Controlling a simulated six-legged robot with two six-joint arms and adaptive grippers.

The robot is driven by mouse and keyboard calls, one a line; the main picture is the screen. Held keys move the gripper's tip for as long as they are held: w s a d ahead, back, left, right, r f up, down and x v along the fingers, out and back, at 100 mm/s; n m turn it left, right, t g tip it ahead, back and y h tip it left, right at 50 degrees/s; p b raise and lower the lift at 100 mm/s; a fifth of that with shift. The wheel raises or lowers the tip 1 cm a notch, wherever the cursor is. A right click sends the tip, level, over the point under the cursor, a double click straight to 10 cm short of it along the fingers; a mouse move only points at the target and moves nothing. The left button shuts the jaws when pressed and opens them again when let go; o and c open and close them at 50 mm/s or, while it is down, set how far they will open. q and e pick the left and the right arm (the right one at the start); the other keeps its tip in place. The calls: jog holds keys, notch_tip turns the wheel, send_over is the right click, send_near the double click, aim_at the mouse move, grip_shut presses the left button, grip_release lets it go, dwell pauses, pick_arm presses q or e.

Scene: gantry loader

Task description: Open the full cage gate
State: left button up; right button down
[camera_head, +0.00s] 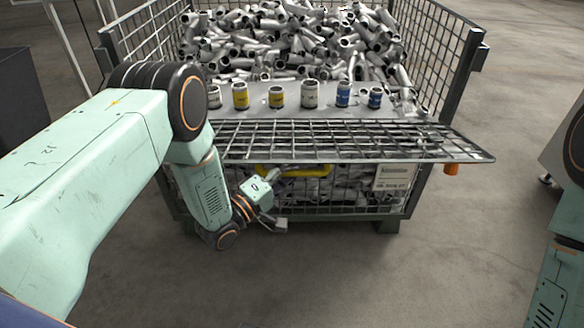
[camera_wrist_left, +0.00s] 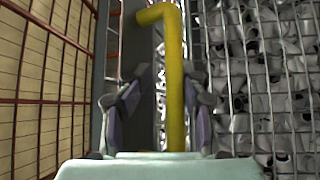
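The wire mesh cage (camera_head: 410,190) is full of grey metal pipe fittings. A mesh gate panel (camera_head: 350,140) juts out nearly level from its front, towards me. A yellow handle (camera_head: 300,171) shows below the panel, in front of the lower mesh. My left gripper (camera_head: 273,213) is low at the cage front, by the handle's left end. In the left wrist view the yellow handle (camera_wrist_left: 174,80) runs up between the fingers of my left gripper (camera_wrist_left: 166,75) and bends left at the top. The fingers look apart, with a gap on the left. My right gripper is out of view.
Several small jars (camera_head: 310,94) stand in a row on a grey sheet (camera_head: 290,112) behind the panel. A label plate (camera_head: 394,178) is on the cage's front right. Clear concrete floor (camera_head: 400,285) lies in front. A dark box (camera_head: 20,100) stands at left.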

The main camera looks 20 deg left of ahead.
pick_arm(q)
jog(key=shift+a+r, duration=0.15)
jog(key=shift+r, duration=0.05)
jog(key=shift+s+a+f, duration=0.15)
jog(key=shift+s+a, duration=0.05)
jog(key=v, duration=1.1)
jog(key=shift+s, duration=0.25)
jog(key=shift+d+f, duration=0.1)
